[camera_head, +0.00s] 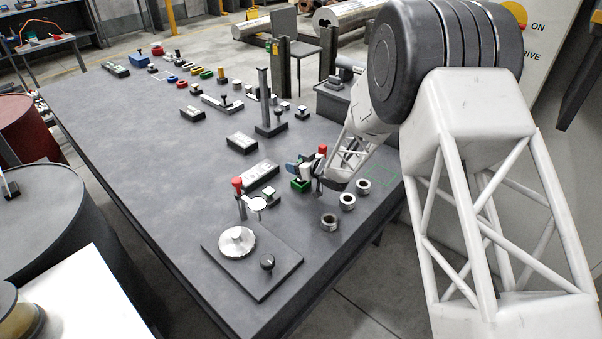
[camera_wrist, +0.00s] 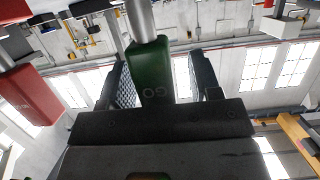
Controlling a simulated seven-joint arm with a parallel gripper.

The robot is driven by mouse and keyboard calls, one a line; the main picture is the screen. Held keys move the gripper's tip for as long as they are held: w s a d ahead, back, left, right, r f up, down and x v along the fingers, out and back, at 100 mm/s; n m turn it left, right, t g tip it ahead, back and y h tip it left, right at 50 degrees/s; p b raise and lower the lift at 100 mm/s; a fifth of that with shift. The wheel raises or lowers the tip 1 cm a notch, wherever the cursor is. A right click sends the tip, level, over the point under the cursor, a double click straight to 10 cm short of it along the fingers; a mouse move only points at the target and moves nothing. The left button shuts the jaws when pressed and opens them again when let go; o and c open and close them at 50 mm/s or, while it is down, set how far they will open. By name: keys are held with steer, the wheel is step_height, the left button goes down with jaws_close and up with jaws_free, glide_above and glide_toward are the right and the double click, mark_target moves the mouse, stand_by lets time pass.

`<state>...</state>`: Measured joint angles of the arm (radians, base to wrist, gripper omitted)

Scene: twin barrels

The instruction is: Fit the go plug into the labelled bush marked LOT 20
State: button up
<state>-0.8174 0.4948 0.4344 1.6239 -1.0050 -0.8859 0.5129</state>
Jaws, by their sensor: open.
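The go plug (camera_wrist: 150,85) has a green handle marked GO and a bright metal pin. In the wrist view it lies between my gripper's (camera_wrist: 163,82) two parted fingers, with a gap on its right; contact on the left is unclear. In the head view my gripper (camera_head: 312,174) is low over the table, beside a green piece (camera_head: 300,185) that appears to be the plug's handle. Three metal ring-like bushes stand right of it: a near one (camera_head: 329,220), a middle one (camera_head: 347,201) and a far one (camera_head: 363,186). No LOT 20 marking is readable.
A red-topped piece (camera_head: 322,150) stands close behind my gripper, another (camera_head: 237,183) to its left. A dark plate (camera_head: 250,262) with a metal disc lies at the near end. A tall post (camera_head: 264,95) stands farther back. The table's left side is clear.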

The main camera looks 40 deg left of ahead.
stand_by(0.4)
jaws_close()
steer(key=shift+r, duration=0.15)
steer(key=s+d+r, duration=0.4)
steer(key=s+d, duration=0.5)
steer(key=d, duration=0.3)
steer(key=shift+s+d+r, duration=0.35)
stand_by(0.4)
steer(key=shift+w, duration=0.15)
stand_by(0.5)
